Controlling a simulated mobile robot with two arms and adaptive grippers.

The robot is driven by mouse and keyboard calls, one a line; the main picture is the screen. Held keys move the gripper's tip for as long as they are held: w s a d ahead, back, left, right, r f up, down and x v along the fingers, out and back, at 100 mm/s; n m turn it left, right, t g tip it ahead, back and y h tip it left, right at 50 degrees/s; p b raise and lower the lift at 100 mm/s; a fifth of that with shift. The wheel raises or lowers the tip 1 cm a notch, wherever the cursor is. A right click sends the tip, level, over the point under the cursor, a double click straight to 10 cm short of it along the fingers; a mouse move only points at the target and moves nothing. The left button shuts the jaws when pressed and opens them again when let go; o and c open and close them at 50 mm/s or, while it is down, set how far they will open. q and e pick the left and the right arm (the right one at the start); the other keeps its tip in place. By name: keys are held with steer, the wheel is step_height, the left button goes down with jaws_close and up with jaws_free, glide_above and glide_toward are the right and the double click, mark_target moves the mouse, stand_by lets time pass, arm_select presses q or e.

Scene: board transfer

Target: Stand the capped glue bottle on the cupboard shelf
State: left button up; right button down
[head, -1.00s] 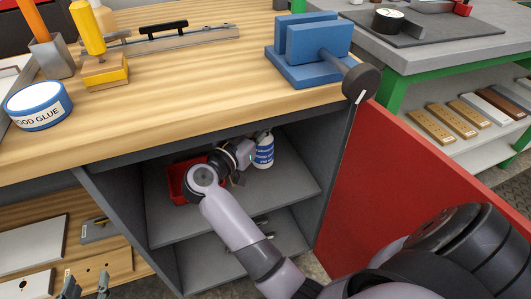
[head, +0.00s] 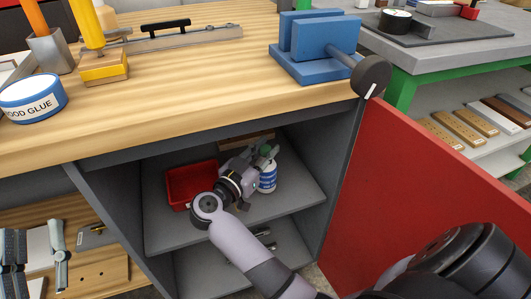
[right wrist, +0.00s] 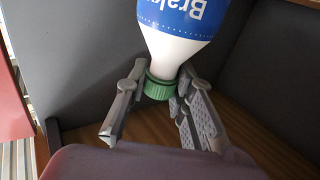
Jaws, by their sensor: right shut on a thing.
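The capped bottle (head: 268,178) is white with a blue label and a green cap. It is upright inside the open cupboard, over the upper shelf (head: 240,210), right of a red bin; I cannot tell whether its base touches the shelf. My right gripper (head: 262,156) reaches into the cupboard and is shut on the bottle at its cap. In the right wrist view the fingers flank the green cap (right wrist: 158,88), and the label, partly cut off, starts with "Brak". My left gripper (head: 36,256) is at the lower left, fingers apart and empty, away from the bottle.
The red bin (head: 186,184) stands left of the bottle on the shelf. The red door (head: 400,190) is open to the right. The wooden bench top (head: 180,85) overhangs the cupboard, bearing a blue vise (head: 318,45) and a glue tin (head: 32,98). The shelf's front right is clear.

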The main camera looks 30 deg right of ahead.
stand_by(0.3)
steer(key=c, duration=1.4)
jaws_free()
